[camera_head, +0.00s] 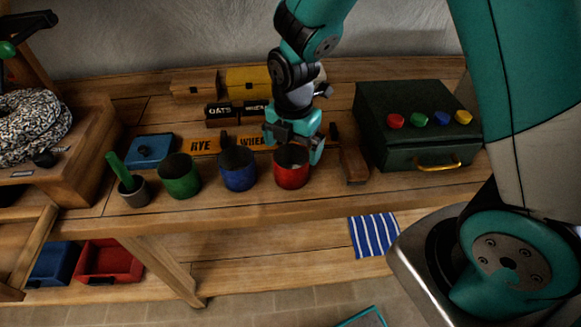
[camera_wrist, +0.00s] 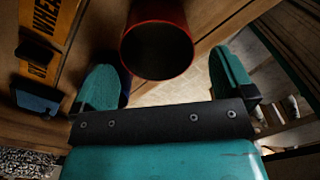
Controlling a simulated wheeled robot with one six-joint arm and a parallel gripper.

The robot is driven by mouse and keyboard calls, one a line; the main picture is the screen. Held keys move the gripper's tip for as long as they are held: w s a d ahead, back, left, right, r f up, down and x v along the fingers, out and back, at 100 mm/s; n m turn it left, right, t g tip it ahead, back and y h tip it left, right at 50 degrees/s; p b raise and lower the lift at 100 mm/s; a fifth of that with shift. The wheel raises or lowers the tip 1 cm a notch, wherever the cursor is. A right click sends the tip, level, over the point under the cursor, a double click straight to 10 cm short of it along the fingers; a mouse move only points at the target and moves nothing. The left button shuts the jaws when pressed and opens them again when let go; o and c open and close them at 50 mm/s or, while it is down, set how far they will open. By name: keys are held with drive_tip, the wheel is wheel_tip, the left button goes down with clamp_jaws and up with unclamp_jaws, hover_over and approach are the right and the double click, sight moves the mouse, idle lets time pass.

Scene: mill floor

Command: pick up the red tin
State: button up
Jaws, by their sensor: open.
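The red tin (camera_head: 291,177) is an open-topped cylinder standing on the wooden workbench near its front edge, at the right end of a row of tins. In the wrist view the red tin (camera_wrist: 158,68) shows its round rim and dark inside, just ahead of the fingers and roughly centred between them. My gripper (camera_head: 295,150) is over the red tin, with one finger to the right of its rim. In the wrist view my gripper (camera_wrist: 165,85) has its two teal fingers spread wide apart, with nothing between them held.
A blue tin (camera_head: 238,178), a green tin (camera_head: 180,187) and a small grey pot (camera_head: 134,198) stand left of the red tin. A wooden block (camera_head: 353,167) and dark green case (camera_head: 420,150) lie to its right. Labelled boards (camera_head: 205,146) are behind.

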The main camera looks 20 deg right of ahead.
sight(291, 161)
drive_tip(key=shift+w+a+f+p, duration=0.1)
drive_tip(key=shift+f+p, duration=0.2)
drive_tip(key=shift+f, duration=1.1)
drive_tip(key=shift+w+f+p, duration=0.1)
drive_tip(key=shift+f+p, duration=0.15)
drive_tip(key=shift+f, duration=1.1)
drive_tip(key=c, duration=0.8)
drive_tip(key=shift+r, duration=0.1)
